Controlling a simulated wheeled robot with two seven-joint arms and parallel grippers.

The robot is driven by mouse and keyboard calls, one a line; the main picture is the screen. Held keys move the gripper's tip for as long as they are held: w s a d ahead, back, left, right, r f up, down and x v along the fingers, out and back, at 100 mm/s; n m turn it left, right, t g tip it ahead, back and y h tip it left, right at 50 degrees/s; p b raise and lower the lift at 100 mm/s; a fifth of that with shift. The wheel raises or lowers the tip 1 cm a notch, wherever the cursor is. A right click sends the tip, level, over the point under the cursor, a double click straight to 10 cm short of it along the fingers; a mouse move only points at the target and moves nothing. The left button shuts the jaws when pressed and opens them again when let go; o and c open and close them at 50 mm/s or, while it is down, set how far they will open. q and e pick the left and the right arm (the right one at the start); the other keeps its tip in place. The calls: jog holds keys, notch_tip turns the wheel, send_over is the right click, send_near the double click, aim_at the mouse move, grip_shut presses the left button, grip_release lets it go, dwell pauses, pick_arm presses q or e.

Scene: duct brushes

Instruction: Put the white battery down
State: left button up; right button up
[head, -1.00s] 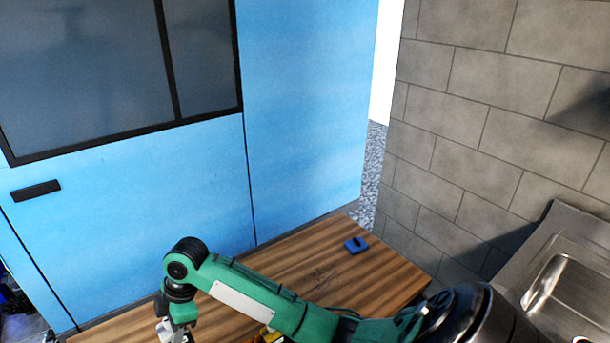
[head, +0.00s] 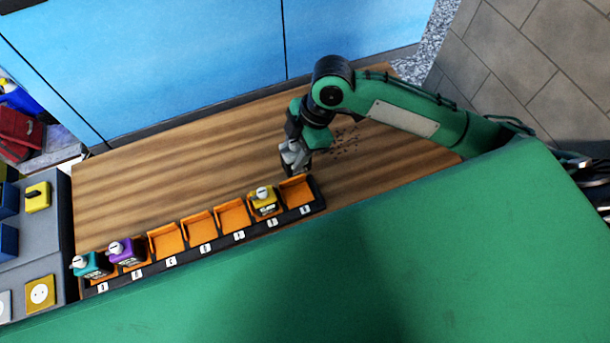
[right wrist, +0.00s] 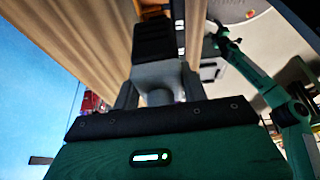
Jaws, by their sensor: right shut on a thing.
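My right gripper (head: 292,160) is shut on a pale grey-white thing, which I take to be the white battery; the fingers hide most of it. It hangs just behind the rightmost slot of the black battery rack (head: 218,241). That orange slot (head: 296,191) is empty. In the right wrist view, a pale grey piece (right wrist: 158,78) shows between the fingers, with a dark part beyond it. I cannot tell whether it touches anything. My left gripper is not in the head view.
The rack also holds a yellow battery (head: 264,205), a purple battery (head: 126,252) and a teal battery (head: 92,265); the slots between purple and yellow are empty. A grey panel (head: 36,248) with sockets stands left. The wooden table (head: 170,165) behind the rack is mostly clear.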

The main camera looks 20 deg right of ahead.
notch_tip(320, 180, down, 17)
dwell(0.4)
jog(key=shift+f, duration=0.15)
jog(key=o, duration=1.3)
jog(key=v, duration=1.2)
